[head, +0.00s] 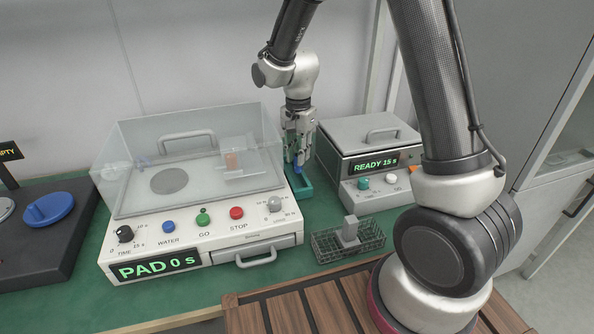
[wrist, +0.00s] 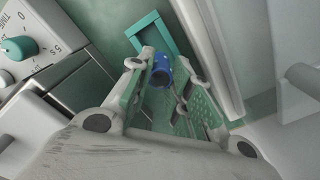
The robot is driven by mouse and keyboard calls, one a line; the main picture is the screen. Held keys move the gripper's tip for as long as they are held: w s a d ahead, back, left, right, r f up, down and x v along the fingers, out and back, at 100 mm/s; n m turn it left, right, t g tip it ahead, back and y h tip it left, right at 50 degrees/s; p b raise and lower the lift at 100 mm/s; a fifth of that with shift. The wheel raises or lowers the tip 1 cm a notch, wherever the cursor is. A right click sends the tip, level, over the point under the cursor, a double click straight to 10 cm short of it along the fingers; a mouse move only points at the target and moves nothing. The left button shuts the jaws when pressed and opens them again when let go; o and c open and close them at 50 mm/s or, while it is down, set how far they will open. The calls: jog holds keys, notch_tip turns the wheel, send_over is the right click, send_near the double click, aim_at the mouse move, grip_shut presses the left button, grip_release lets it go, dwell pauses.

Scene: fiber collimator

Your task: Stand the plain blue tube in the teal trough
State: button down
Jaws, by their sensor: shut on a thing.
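The plain blue tube (wrist: 160,72) is between the two fingers of my gripper (wrist: 163,66) in the wrist view, with its round end facing the camera. In the head view my gripper (head: 298,158) points down between two machines, and a small bit of the blue tube (head: 298,168) shows at its fingertips. The teal trough (head: 304,190) lies on the green bench just below the gripper. In the wrist view the trough's rim (wrist: 154,22) shows beyond the fingertips. The tube's lower end is hidden, so I cannot tell whether it touches the trough.
A clear-lidded machine (head: 200,238) reading "PAD 0 s" stands close on the left. A box (head: 371,150) reading "READY 15 s" stands close on the right. A wire basket (head: 325,250) with a grey block (head: 350,230) is in front. A blue disc (head: 48,208) lies far left.

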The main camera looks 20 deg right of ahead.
aim_at(298, 168)
jog(key=shift+f, duration=2.65)
jog(key=shift+f, duration=0.1)
jog(key=c, duration=1.3)
grip_release()
